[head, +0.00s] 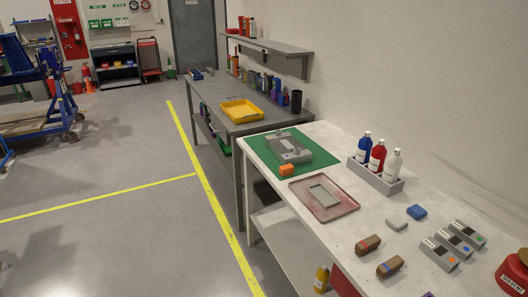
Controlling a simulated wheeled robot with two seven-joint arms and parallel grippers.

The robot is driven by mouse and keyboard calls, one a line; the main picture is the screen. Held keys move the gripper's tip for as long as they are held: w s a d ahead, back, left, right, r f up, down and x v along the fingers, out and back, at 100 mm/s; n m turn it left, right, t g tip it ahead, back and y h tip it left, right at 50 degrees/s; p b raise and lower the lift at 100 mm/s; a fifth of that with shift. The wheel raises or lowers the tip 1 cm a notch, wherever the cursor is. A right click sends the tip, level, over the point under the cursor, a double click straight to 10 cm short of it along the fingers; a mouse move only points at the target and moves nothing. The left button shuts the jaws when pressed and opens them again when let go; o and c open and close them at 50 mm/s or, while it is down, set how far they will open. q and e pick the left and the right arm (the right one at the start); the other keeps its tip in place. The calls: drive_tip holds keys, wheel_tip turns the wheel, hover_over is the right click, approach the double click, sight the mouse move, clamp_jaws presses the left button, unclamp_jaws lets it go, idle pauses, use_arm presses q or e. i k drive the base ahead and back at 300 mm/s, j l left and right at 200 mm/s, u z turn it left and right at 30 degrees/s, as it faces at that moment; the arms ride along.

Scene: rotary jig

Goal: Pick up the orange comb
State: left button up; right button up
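No plainly comb-shaped orange thing can be made out. Three grey sloped blocks with dark tops stand in a row at the lower right of the white table; the front-left block (438,254) bears a small orange square, the middle one (455,243) a blue square and the far one (470,233) a green square. Whether these are combs or comb holders is too small to tell. A small plain orange block (287,169) sits on the front edge of the green mat (270,151). Neither of my grippers is in view.
A grey fixture (288,149) lies on the mat, a reddish tray (341,205) in front. A grey rack (376,181) holds three bottles. Two brown brush-like pieces (368,245) (390,266), a blue block (417,212), a pale block (396,223) and a red can (514,274) lie rightward.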

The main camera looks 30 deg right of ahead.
sight(285, 170)
drive_tip(key=i+z, duration=0.15)
drive_tip(key=i, duration=0.4)
drive_tip(key=i+j+z, duration=0.15)
drive_tip(key=i, duration=0.45)
